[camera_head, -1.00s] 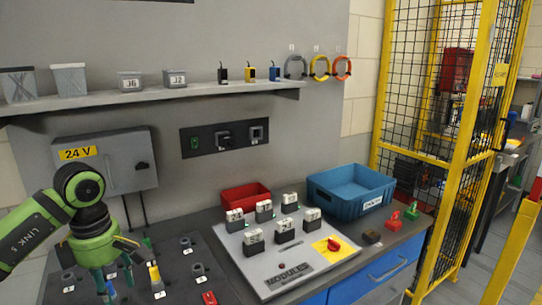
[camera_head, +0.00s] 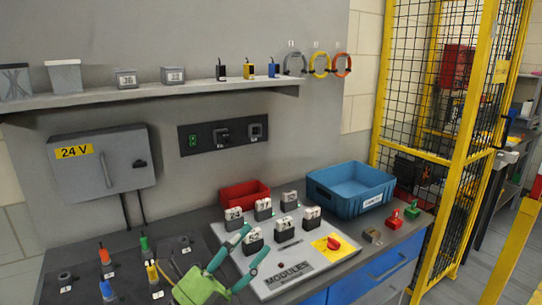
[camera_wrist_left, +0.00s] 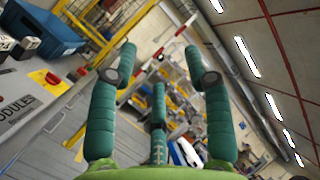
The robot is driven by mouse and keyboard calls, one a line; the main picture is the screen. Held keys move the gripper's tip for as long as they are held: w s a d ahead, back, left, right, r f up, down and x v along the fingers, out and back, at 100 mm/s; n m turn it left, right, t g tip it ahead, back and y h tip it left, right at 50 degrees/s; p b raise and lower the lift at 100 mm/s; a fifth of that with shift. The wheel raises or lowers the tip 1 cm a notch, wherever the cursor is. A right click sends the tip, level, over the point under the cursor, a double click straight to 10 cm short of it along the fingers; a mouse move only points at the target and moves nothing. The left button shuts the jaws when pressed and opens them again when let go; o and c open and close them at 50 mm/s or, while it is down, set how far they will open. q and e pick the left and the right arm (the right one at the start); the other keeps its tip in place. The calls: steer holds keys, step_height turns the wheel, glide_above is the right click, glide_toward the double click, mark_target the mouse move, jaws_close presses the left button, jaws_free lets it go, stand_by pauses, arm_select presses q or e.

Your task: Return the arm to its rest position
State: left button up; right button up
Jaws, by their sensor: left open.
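My left gripper (camera_head: 257,240) has teal fingers and a green body. In the head view it is at the bottom centre, in front of the left part of the grey MODULES panel (camera_head: 325,268). Its fingers are spread and point up and to the right, with nothing between them. In the left wrist view the gripper (camera_wrist_left: 158,62) also shows open and empty, with teal fingers against the far room and ceiling. Most of my left arm is out of the head view. My right gripper is not in view.
White numbered modules (camera_head: 284,227) stand on the panel. A blue bin (camera_head: 350,202) and a red bin (camera_head: 236,197) sit behind it. Coloured plugs (camera_head: 145,243) stand on the dark board at left. A yellow mesh fence (camera_head: 465,160) is at right.

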arm_select(q)
steer(key=w+a+f+n+t+y, duration=0.25)
steer(key=a+f+n+y, duration=0.55)
steer(key=n+y, duration=0.45)
steer(key=s+a+f+n+g+y, duration=0.25)
steer(key=s+f+n, duration=0.2)
steer(key=f, duration=0.35)
steer(key=s+a+f+n+g+y, duration=0.25)
steer(key=a+f+n+g, duration=0.2)
steer(key=f, duration=0.35)
steer(key=s+f+n+g+h, duration=0.1)
steer(key=s+f+n+g, duration=0.25)
steer(key=s+f, duration=0.45)
steer(key=s+f+n+g+h, duration=0.1)
steer(key=s+f+n+g, duration=0.3)
steer(key=s, duration=0.7)
steer(key=s+f+m+g, duration=0.2)
steer(key=s+f+g, duration=0.15)
steer(key=f, duration=2.05)
steer(key=s+a+f, duration=0.2)
steer(key=s+f, duration=1)
steer(key=s, duration=0.3)
steer(key=shift+s+a+f+m+y, duration=0.3)
steer(key=shift+a+y, duration=0.05)
steer(key=shift+a, duration=0.05)
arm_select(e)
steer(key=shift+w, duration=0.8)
